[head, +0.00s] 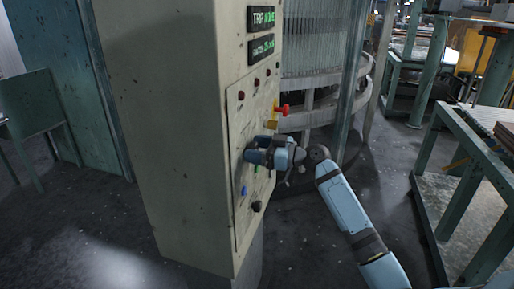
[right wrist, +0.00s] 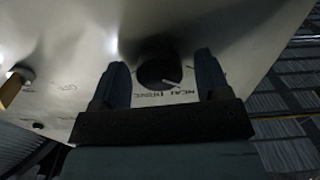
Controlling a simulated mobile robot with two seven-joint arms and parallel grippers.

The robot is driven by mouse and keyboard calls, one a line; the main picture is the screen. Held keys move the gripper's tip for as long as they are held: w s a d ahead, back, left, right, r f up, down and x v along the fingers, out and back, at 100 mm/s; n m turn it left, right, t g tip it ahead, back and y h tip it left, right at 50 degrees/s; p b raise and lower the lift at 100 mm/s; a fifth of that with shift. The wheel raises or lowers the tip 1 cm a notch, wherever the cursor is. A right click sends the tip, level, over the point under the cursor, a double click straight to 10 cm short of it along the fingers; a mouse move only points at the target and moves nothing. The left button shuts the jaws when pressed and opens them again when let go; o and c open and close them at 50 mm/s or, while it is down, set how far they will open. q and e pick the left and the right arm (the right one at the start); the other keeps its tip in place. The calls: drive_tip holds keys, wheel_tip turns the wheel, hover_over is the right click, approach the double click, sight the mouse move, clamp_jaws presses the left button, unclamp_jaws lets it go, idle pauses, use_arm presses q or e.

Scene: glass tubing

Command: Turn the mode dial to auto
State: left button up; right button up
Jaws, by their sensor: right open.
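The mode dial (right wrist: 160,73) is a dark round knob with a pale pointer line, on the metal panel in the right wrist view. Lettering is printed beside it, too blurred to read surely. My right gripper (right wrist: 162,63) is open, with one finger on each side of the dial. I cannot tell whether the fingers touch it. In the head view my right gripper (head: 252,156) is at the panel face (head: 236,122) of the beige cabinet and hides the dial. My left gripper is not in view.
A red lever on a yellow mount (head: 277,113) sits just above my right gripper. A blue button (head: 244,190) and a black knob (head: 257,206) are below it. Lit displays (head: 262,19) are at the top. A green-framed bench (head: 470,150) stands at right.

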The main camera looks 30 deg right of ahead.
drive_tip(key=c, duration=0.9)
